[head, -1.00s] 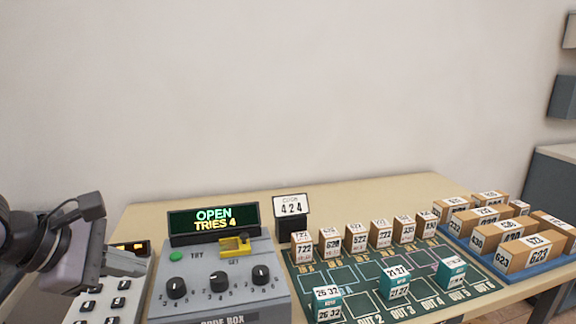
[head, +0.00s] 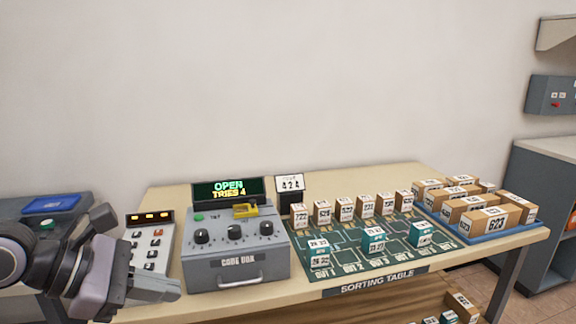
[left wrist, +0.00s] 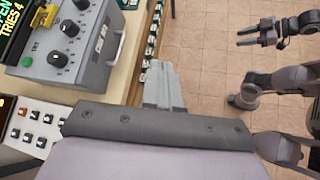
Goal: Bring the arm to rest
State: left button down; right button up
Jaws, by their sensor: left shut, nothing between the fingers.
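My left gripper (head: 165,289) is shut and empty. It is in the lower left of the head view, in front of the keypad (head: 151,244) and left of the code box (head: 236,262), apart from both as far as I can tell. In the left wrist view its closed fingers (left wrist: 162,88) point past the table's front edge, over the tiled floor. My right gripper (left wrist: 243,36) shows small at the upper right of the left wrist view. Its fingers look spread, with nothing between them. It is out of the head view.
The sorting table (head: 376,287) carries the code box, whose display (head: 228,189) reads OPEN, TRIES 4. A green mat (head: 345,248) with small boxes and a blue tray (head: 497,234) of parcels stand to the right. The floor (left wrist: 205,60) in front is clear.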

pick_arm(q)
jog(key=s+d+n+h, duration=0.3)
jog(key=d+n+h, duration=0.4)
jog(key=n+h, duration=0.15)
jog(key=w+a+f+n+t+y+p, duration=0.1)
jog(key=a+f+n+t+y, duration=0.35)
jog(key=n, duration=0.95)
jog(key=w+a+f+n+t+y+p, duration=0.15)
jog(key=f+n+t+y, duration=0.5)
jog(key=n, duration=0.75)
jog(key=s+a+f+n+g+y, duration=0.1)
jog(key=s+f+n+g+y, duration=0.1)
jog(key=s+f+n, duration=0.4)
jog(key=s+a+f+n+g+y, duration=0.2)
jog(key=s+f+n+g, duration=0.2)
jog(key=f, duration=1.1)
jog(key=s+n, duration=0.3)
jog(key=shift+s+a+f+y, duration=0.15)
jog(key=shift+s+f+y, duration=0.1)
jog(key=shift+s+y, duration=0.15)
pick_arm(e)
jog(key=shift+w+r, duration=0.15)
jog(key=shift+r, duration=0.5)
jog(key=shift+w+r, duration=0.15)
jog(key=shift+r, duration=0.45)
